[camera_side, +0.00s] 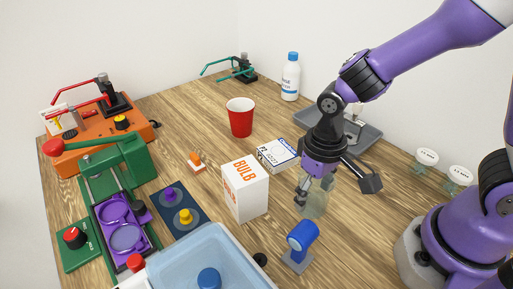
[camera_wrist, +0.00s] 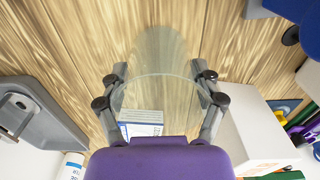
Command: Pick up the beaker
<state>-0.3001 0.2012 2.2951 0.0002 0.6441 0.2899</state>
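The beaker (camera_side: 316,205) is clear glass and stands upright on the wooden table, right of the white bulb box. My gripper (camera_side: 314,186) points down at it from above, its fingers around the beaker's upper part. In the wrist view the beaker (camera_wrist: 160,55) lies between the two fingertips (camera_wrist: 160,70), one on each side. The fingers are well apart. The glass edges come very close to both fingertips; whether they touch is too fine to tell. The beaker's base blends with the wood grain.
The bulb box (camera_side: 246,190) stands close left of the beaker, and a blue-headed object (camera_side: 302,237) stands close in front. A flat white box (camera_side: 278,154) lies behind. A grey tray (camera_side: 366,136) is at back right. A red cup (camera_side: 241,118) stands farther back. A pale blue bin (camera_side: 160,277) is at front left.

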